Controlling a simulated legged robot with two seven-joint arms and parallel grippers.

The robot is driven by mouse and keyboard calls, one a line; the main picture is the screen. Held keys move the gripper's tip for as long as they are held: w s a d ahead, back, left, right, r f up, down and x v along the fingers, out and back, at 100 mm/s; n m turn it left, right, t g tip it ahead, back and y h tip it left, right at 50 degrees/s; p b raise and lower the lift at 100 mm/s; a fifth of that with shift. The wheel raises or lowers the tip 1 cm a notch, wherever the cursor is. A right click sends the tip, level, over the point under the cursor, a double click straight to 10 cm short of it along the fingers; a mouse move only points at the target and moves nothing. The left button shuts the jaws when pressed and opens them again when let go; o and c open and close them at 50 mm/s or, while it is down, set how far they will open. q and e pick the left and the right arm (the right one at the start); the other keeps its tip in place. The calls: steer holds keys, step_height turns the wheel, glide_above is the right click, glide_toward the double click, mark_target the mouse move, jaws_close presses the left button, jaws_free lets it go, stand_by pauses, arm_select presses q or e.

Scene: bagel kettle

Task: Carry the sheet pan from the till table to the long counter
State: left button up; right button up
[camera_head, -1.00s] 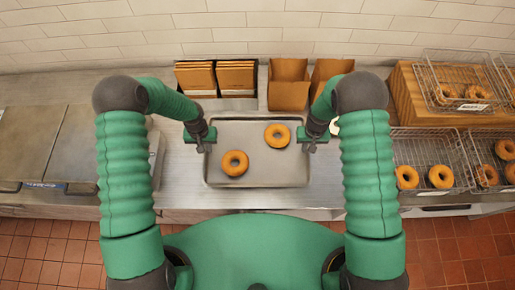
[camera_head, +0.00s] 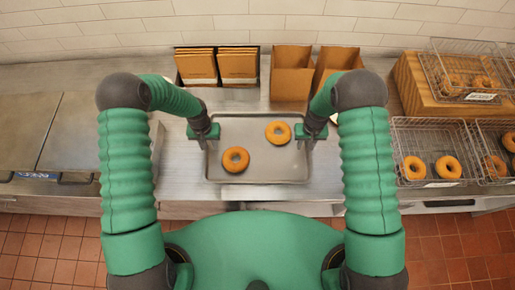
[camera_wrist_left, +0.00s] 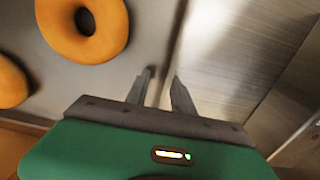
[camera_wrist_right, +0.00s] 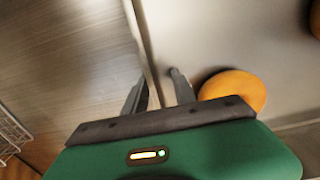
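The sheet pan (camera_head: 258,174) is a grey metal tray with two bagels in it, one bagel (camera_head: 235,160) left of centre and one bagel (camera_head: 278,132) towards the back right. It is over the steel counter in front of me. My left gripper (camera_head: 204,137) is at the pan's left rim; in the left wrist view its fingers (camera_wrist_left: 163,80) are close together with the rim between them. My right gripper (camera_head: 311,137) is at the right rim, its fingers (camera_wrist_right: 157,82) likewise on either side of it. I cannot tell how high the pan is above the counter.
Behind the pan stand a holder of brown paper bags (camera_head: 218,66) and open brown boxes (camera_head: 291,75). Wire baskets of bagels (camera_head: 434,152) are at the right, with a wooden stand (camera_head: 412,88) behind. Steel lids (camera_head: 50,132) lie at the left. Red tiled floor (camera_head: 440,245) is in front.

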arm_select(q)
steer(key=shift+o, duration=0.8)
steer(key=shift+a, duration=0.2)
arm_select(e)
steer(key=shift+o, duration=0.8)
steer(key=shift+w, duration=0.1)
arm_select(q)
steer(key=shift+w+d+r, duration=0.1)
steer(key=shift+d, duration=0.1)
arm_select(e)
steer(key=shift+d, duration=0.35)
steer(key=shift+r, duration=0.15)
arm_select(q)
step_height(320, 180, up, 12)
steer(key=shift+a+f, duration=0.2)
steer(key=shift+a, duration=0.05)
arm_select(e)
step_height(320, 180, up, 12)
steer(key=shift+f, duration=0.2)
steer(key=shift+w, duration=0.1)
arm_select(q)
steer(key=shift+d, duration=0.1)
